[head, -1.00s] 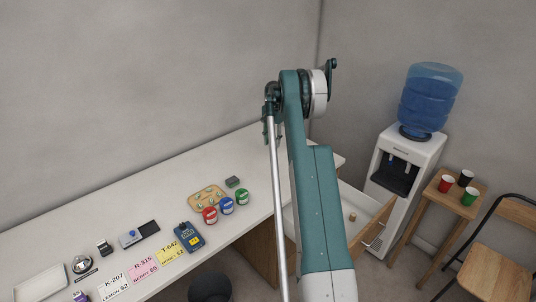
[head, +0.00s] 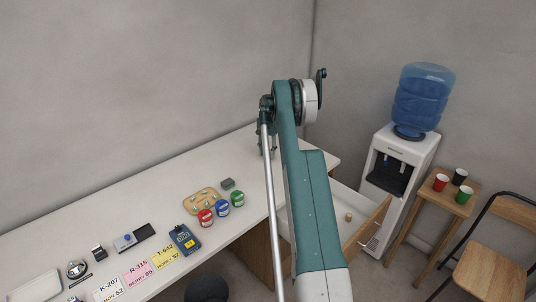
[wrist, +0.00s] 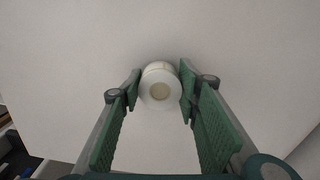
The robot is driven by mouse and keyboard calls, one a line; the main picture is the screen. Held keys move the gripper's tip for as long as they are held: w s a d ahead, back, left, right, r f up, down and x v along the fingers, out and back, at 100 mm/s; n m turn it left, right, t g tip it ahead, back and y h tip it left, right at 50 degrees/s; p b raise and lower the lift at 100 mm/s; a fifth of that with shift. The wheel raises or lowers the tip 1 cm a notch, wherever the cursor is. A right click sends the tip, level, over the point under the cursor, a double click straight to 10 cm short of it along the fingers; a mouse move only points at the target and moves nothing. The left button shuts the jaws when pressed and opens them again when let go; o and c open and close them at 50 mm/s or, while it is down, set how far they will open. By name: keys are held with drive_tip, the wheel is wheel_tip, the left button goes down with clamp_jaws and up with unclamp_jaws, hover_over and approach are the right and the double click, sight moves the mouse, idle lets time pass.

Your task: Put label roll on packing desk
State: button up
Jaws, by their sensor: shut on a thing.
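The label roll is a white cylinder (wrist: 160,88) with a beige core, seen end-on in the wrist view. My gripper (wrist: 159,84) is shut on it, with one green finger pad on each side. In the head view my gripper (head: 267,147) is over the far right part of the white packing desk (head: 110,215), by the wall. The roll is hidden or too small to make out there. The pale desk top (wrist: 60,70) fills the wrist view behind the roll. I cannot tell whether the roll touches it.
Red (head: 206,217), blue (head: 222,207) and green (head: 237,198) jars stand near a tan tray (head: 200,201) and a blue device (head: 185,238). Label cards lie at the front left. An open drawer (head: 370,228) is below the desk's right end. Desk space around my gripper looks clear.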

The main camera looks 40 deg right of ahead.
sight(268, 150)
drive_tip(key=shift+f, duration=0.3)
drive_tip(key=shift+f, duration=0.15)
drive_tip(key=o, duration=0.9)
drive_tip(key=shift+r, duration=0.2)
wheel_tip(268, 150, up, 12)
idle(0.8)
